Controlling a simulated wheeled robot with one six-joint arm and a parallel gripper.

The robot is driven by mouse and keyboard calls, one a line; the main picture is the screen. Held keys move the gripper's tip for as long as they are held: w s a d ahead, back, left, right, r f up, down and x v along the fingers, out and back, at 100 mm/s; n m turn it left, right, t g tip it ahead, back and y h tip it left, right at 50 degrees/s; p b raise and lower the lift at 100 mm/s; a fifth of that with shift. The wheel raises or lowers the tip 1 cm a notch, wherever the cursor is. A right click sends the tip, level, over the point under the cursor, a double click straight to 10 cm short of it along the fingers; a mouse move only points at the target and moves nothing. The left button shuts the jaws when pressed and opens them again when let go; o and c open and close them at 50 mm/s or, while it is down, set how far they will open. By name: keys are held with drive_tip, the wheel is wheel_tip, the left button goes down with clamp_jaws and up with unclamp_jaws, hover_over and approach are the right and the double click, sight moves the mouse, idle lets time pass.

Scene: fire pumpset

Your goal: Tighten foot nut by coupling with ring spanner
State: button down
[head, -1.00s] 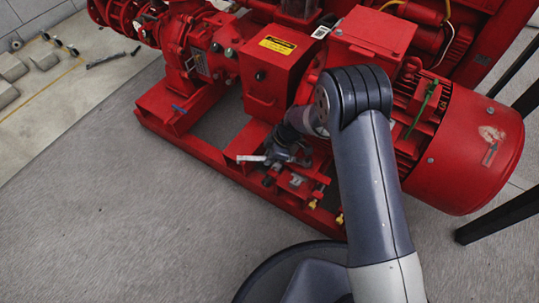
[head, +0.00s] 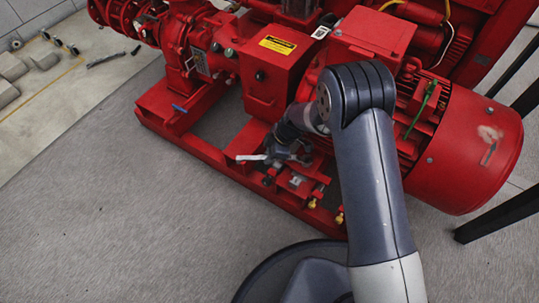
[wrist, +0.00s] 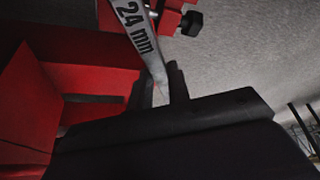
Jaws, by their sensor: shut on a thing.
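My gripper (head: 280,156) is low beside the red pump base frame, under the coupling guard (head: 272,88). It is shut on the ring spanner (wrist: 135,30), a pale metal bar marked "24 mm". In the head view the spanner (head: 250,157) shows as a short light piece left of my gripper. In the wrist view it runs up from between the dark fingers (wrist: 168,88) and leaves the top edge. Its ring end is out of that view. I cannot make out the foot nut, or whether the spanner is around it.
A dark bolt head (wrist: 190,22) stands out near the spanner in the wrist view. The red motor (head: 462,145) is at the right and the pump (head: 190,50) at the upper left. Brass fittings (head: 340,215) sit low on the frame. Open grey floor (head: 110,210) lies at the left.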

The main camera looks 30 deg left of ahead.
drive_tip(key=shift+r+p, duration=0.6)
drive_tip(key=shift+r, duration=1.35)
drive_tip(key=shift+f, duration=0.15)
drive_tip(key=shift+s+d+f+n+b, duration=0.1)
drive_tip(key=shift+s+f+n+b, duration=0.1)
drive_tip(key=shift+f+b, duration=0.3)
drive_tip(key=shift+s+d+f+n+b, duration=0.1)
drive_tip(key=shift+s+f+n+b, duration=0.1)
drive_tip(key=shift+f+b, duration=0.3)
drive_tip(key=shift+f, duration=1.4)
drive_tip(key=shift+s+d+n, duration=0.15)
drive_tip(key=shift+s+n, duration=0.05)
drive_tip(key=shift+n, duration=0.1)
drive_tip(key=shift+r+p, duration=1)
drive_tip(key=shift+r, duration=1.55)
